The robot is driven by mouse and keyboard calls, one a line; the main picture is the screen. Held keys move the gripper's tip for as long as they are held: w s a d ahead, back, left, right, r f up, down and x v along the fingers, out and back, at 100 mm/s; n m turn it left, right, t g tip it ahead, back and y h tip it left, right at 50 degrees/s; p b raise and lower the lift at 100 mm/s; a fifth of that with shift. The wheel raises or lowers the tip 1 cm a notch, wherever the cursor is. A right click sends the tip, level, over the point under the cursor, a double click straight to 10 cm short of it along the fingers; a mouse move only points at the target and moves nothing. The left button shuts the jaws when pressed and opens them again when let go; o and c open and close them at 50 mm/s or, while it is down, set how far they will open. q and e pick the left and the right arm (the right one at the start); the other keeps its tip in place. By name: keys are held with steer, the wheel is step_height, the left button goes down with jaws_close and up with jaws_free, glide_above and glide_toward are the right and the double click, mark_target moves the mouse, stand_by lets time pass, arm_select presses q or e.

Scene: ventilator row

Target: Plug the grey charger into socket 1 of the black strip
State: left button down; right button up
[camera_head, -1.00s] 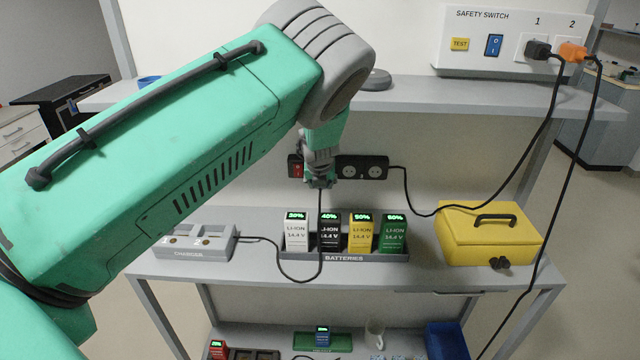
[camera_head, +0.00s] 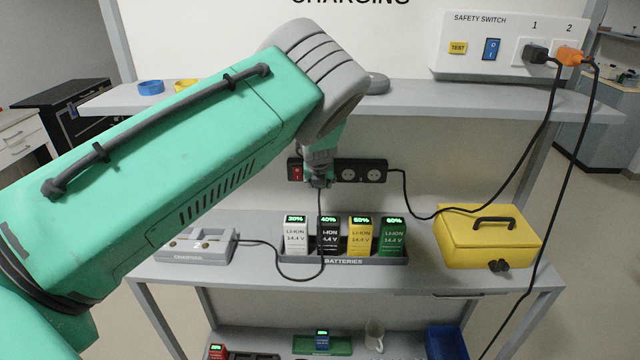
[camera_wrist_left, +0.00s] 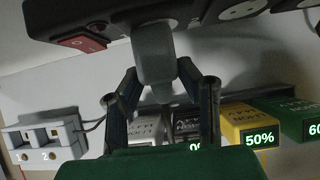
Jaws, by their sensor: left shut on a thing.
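The grey charger (camera_head: 195,247) sits on the bench at left, its dark cable running up to the grey plug (camera_wrist_left: 153,55). My left gripper (camera_wrist_left: 156,80) is shut on that plug. In the head view the gripper (camera_head: 319,180) is in front of the left part of the black strip (camera_head: 347,170), just right of the red switch (camera_head: 296,172). In the wrist view the plug's far end overlaps the strip (camera_wrist_left: 190,12) where socket 1 would be, hiding it. I cannot tell whether the plug is seated. The other two sockets show empty. My right gripper is not in view.
A battery rack (camera_head: 345,261) with white, black, yellow and green batteries stands below the strip. A yellow case (camera_head: 487,240) is on the bench at right. The shelf (camera_head: 450,97) is above, with the safety switch box (camera_head: 508,45) on it. The strip's cable hangs to the right.

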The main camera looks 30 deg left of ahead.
arm_select(q)
steer(key=shift+w+a+r, duration=0.2)
steer(key=shift+w+r, duration=0.1)
steer(key=shift+r, duration=0.15)
stand_by(0.6)
steer(key=shift+s+d+f+p, duration=0.15)
steer(key=shift+d+p, duration=0.25)
steer(key=shift+p, duration=0.05)
steer(key=shift+s+d+f, duration=0.15)
steer(key=shift+f, duration=0.25)
stand_by(0.6)
steer(key=shift+r, duration=0.2)
stand_by(0.4)
steer(key=shift+w, duration=0.2)
stand_by(0.6)
steer(key=shift+w+r, duration=0.1)
steer(key=shift+r, duration=0.15)
stand_by(0.6)
